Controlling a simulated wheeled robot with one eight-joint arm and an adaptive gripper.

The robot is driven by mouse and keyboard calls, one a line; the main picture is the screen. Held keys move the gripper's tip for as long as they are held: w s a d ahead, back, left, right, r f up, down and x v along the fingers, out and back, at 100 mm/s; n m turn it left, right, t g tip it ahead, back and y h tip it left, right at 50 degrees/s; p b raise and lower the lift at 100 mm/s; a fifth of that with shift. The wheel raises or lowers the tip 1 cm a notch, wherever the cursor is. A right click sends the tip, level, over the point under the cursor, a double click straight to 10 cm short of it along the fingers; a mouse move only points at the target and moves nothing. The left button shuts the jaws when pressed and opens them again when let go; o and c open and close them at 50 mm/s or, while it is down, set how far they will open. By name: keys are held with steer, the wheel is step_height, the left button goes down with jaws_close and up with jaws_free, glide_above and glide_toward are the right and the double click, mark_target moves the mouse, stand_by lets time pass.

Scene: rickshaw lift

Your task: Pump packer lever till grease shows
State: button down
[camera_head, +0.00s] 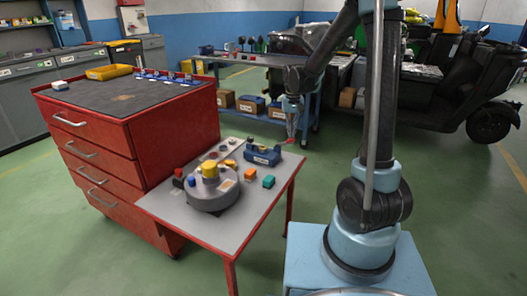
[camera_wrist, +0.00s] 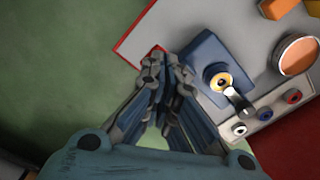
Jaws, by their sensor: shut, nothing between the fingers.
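A blue block-shaped device (camera_head: 262,154) sits at the far right part of the small grey-topped table. In the wrist view the blue device (camera_wrist: 205,58) has a yellow ring and a short metallic lever (camera_wrist: 238,101). A round grey unit with a yellow top (camera_head: 208,192) stands nearer on the same table. I cannot tell for certain which is the packer, and no grease is visible. My gripper (camera_head: 291,138) is by the table's far right corner, beside the blue device. In the wrist view my gripper (camera_wrist: 165,58) is shut and empty, its fingertips left of the device.
The small table (camera_head: 232,222) also carries a green block (camera_head: 269,181), an orange block (camera_head: 250,173) and other small parts. A red drawer cabinet (camera_head: 128,135) adjoins it on the left. A blue shelf with boxes (camera_head: 250,104) and a dark rickshaw (camera_head: 455,85) stand behind. Green floor is open at front.

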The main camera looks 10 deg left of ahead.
mark_target(290, 139)
steer(key=shift+f, duration=0.1)
steer(key=shift+f, duration=2.1)
steer(key=shift+r, duration=4.25)
steer(key=shift+r, duration=0.1)
steer(key=shift+f, duration=2.15)
steer(key=shift+f, duration=0.15)
steer(key=shift+f, duration=2.05)
steer(key=shift+r, duration=4.25)
